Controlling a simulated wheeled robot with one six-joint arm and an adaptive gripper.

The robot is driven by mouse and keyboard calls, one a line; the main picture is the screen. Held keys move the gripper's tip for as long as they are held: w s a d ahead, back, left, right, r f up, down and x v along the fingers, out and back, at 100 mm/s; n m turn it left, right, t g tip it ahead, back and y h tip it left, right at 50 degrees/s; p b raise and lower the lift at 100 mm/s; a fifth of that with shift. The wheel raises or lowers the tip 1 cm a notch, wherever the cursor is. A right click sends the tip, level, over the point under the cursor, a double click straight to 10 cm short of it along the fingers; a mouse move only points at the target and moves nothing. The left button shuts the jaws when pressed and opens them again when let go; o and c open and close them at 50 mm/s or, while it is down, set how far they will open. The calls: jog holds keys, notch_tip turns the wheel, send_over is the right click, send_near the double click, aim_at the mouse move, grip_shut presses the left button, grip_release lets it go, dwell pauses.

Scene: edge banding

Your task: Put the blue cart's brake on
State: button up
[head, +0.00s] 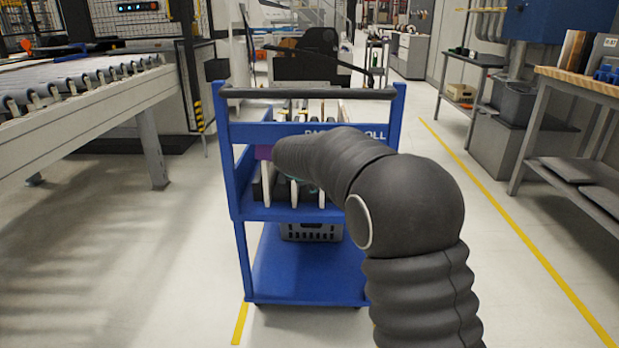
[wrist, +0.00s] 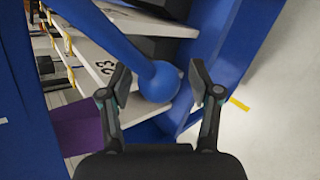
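The blue cart (head: 305,281) stands straight ahead in the head view, with a dark push bar on top and shelves holding upright white panels. In the wrist view a blue lever (wrist: 122,45) ends in a round blue ball knob (wrist: 158,83); it looks like the brake lever. My gripper (wrist: 161,86) is open, with one finger on each side of the knob and a visible gap at both sides. I cannot tell how deep the knob sits between the fingers. In the head view my arm hides the gripper and the lever.
White panels (wrist: 95,62) and a purple block (wrist: 83,130) are close by on the cart. A grey basket (head: 311,232) sits on its lower shelf. A roller conveyor (head: 75,95) is at left, a workbench (head: 580,85) at right. The floor on both sides is clear.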

jog(key=v, duration=1.2)
jog(key=s+d+f+m+g, duration=0.4)
jog(key=s+f+m, duration=0.4)
jog(key=s, duration=0.3)
jog(key=s+d+m+y, duration=0.1)
jog(key=s+d+m, duration=0.5)
jog(key=s, duration=0.8)
jog(key=s+d+m+y, duration=0.1)
jog(key=s+d+m, duration=0.5)
jog(key=s+d, duration=0.4)
jog(key=shift+s+d, duration=0.35)
jog(key=shift+s, duration=1.7)
